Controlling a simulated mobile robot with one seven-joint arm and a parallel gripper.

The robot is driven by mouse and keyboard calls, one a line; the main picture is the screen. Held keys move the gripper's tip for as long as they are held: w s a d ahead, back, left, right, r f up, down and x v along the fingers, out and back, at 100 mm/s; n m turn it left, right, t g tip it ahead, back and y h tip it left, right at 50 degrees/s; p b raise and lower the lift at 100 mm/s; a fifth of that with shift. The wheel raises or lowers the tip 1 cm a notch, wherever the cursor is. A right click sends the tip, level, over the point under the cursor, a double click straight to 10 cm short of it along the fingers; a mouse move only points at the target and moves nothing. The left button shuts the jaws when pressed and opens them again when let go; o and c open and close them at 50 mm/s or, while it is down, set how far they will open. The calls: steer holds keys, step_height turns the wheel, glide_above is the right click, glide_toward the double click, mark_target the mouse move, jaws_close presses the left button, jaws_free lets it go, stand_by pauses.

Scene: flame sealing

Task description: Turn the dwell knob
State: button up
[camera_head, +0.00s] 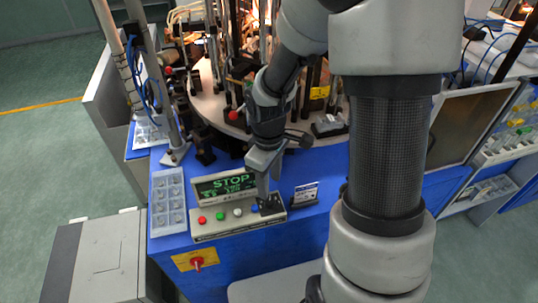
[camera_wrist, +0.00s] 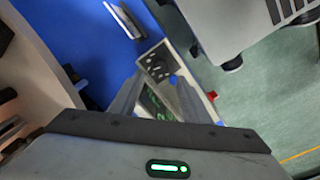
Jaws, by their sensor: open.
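The control panel (camera_head: 212,228) is a pale box with a green-lit STOP display (camera_head: 226,184) and a row of coloured buttons. The dwell knob seems to be the black part (camera_head: 271,205) at the panel's right end; in the wrist view a dark knob on a black square plate (camera_wrist: 157,65) shows beyond the fingertips. My gripper (camera_head: 263,189) is above the panel's right end, pointing down, and partly covers the display. In the wrist view its fingers (camera_wrist: 158,84) are apart with nothing held between them. Contact with the knob cannot be told.
A clear tray of compartments (camera_head: 169,203) lies left of the panel on the blue bench. A small sign (camera_head: 305,194) stands to its right. A red switch on a yellow plate (camera_head: 197,263) is on the bench front. The round machine table (camera_head: 207,105) stands behind.

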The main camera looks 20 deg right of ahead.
step_height(320, 180, up, 10)
steer(key=p, duration=0.1)
steer(key=shift+s+f, duration=0.15)
steer(key=shift+a, duration=0.1)
steer(key=s+r+m+t+p, duration=0.2)
steer(key=s+r+m, duration=0.2)
steer(key=r, duration=0.6)
steer(key=s+r+m+t+p, duration=0.2)
steer(key=s+r+m, duration=0.3)
steer(key=s+r, duration=0.3)
steer(key=shift+s+d+r+t, duration=0.15)
steer(key=shift+d+r+t, duration=0.15)
steer(key=shift+r+t, duration=0.5)
